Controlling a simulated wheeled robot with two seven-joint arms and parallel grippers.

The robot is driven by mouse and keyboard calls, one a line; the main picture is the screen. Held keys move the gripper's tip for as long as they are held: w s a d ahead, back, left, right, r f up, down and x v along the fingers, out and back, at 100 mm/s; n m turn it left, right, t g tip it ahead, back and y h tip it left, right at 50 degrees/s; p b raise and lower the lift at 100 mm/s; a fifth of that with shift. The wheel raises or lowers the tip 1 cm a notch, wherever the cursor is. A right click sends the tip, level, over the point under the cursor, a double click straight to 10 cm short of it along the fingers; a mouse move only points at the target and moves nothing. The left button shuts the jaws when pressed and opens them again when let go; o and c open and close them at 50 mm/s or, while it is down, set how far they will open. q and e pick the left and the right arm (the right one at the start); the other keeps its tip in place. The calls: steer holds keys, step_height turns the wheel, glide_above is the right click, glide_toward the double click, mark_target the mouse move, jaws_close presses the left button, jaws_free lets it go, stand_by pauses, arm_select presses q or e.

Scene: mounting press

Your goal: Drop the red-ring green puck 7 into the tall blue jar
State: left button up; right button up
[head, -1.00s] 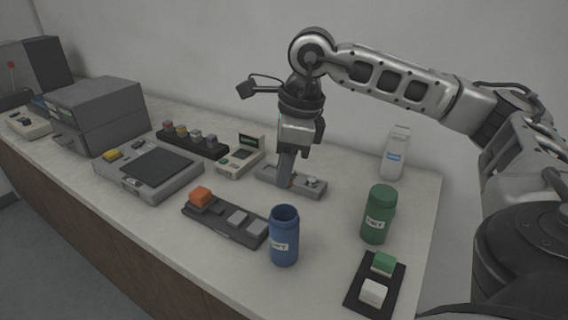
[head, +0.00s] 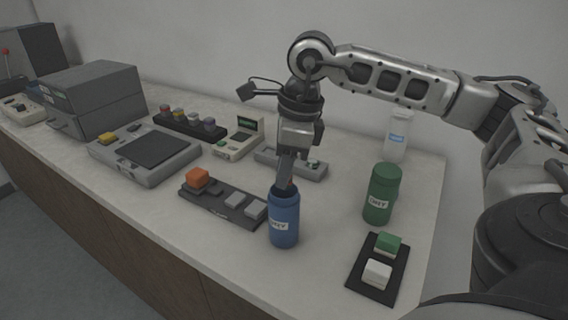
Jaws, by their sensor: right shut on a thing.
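The tall blue jar (head: 284,222) stands upright and open-topped near the counter's front edge, with a white label on its front. My right gripper (head: 285,185) points down from above, its fingertips at the jar's mouth. I cannot tell how far they reach inside the rim. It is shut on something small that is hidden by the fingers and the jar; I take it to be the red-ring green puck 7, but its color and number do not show. My left gripper is out of view.
A green jar (head: 381,195) and a white bottle (head: 397,140) stand to the right. A black tray with green and white blocks (head: 377,272) lies in front. A low grey holder (head: 308,166) is behind the blue jar; a strip with an orange block (head: 197,178) is left of it.

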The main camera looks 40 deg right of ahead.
stand_by(0.9)
steer(key=o, duration=0.9)
steer(key=shift+c, duration=0.2)
steer(key=shift+r, duration=0.1)
steer(key=shift+r+p, duration=2.05)
steer(key=shift+r, duration=0.9)
